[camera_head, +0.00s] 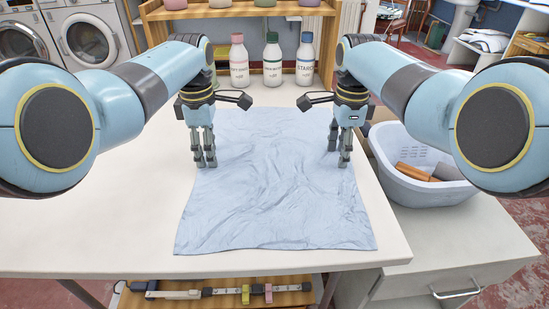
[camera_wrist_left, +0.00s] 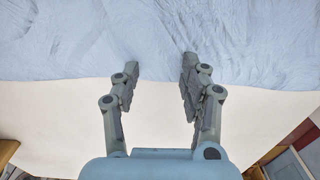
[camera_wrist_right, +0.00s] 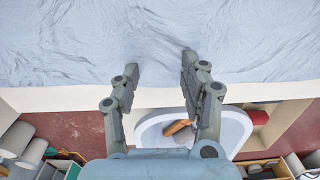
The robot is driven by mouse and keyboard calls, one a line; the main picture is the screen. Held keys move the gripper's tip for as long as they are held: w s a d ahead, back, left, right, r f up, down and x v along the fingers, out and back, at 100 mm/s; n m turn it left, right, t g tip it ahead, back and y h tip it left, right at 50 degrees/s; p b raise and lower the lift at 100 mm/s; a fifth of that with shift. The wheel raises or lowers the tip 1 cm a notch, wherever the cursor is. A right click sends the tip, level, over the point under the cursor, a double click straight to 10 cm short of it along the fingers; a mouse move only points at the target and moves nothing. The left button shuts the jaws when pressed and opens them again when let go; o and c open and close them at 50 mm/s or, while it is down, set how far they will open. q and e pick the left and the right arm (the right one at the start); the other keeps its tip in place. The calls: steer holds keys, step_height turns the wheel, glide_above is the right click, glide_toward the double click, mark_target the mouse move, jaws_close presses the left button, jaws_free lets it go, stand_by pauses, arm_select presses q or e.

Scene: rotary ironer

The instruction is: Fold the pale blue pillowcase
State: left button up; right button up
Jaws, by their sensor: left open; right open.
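The pale blue pillowcase (camera_head: 265,195) lies spread out and wrinkled on the white table, its near edge close to the table's front. My left gripper (camera_head: 205,164) is open and points down at the pillowcase's left edge. In the left wrist view its fingertips (camera_wrist_left: 158,72) are apart over the cloth's edge (camera_wrist_left: 150,35). My right gripper (camera_head: 339,162) is open and points down at the right edge. In the right wrist view its fingertips (camera_wrist_right: 158,68) are apart over the cloth (camera_wrist_right: 150,35). I cannot tell whether the fingertips touch the cloth. My arms hide part of the table.
Several bottles, such as a white one (camera_head: 305,62), stand behind the cloth at the table's back. A pale blue basket (camera_head: 425,190) with brown items stands to the right on a lower cabinet (camera_head: 450,245). The white table (camera_head: 110,225) is clear on the left.

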arm_select(q)
steer(key=shift+f, duration=0.15)
arm_select(e)
steer(key=shift+f, duration=0.15)
arm_select(q)
steer(key=shift+s, duration=0.1)
steer(key=c, duration=0.8)
arm_select(e)
steer(key=shift+s+f, duration=0.1)
steer(key=shift+s, duration=0.1)
steer(key=c, duration=0.8)
arm_select(q)
steer(key=shift+f, duration=0.1)
jaws_close()
arm_select(e)
jaws_close()
arm_select(q)
steer(key=shift+s, duration=0.1)
arm_select(e)
steer(key=shift+s+f, duration=0.1)
steer(key=shift+f, duration=0.05)
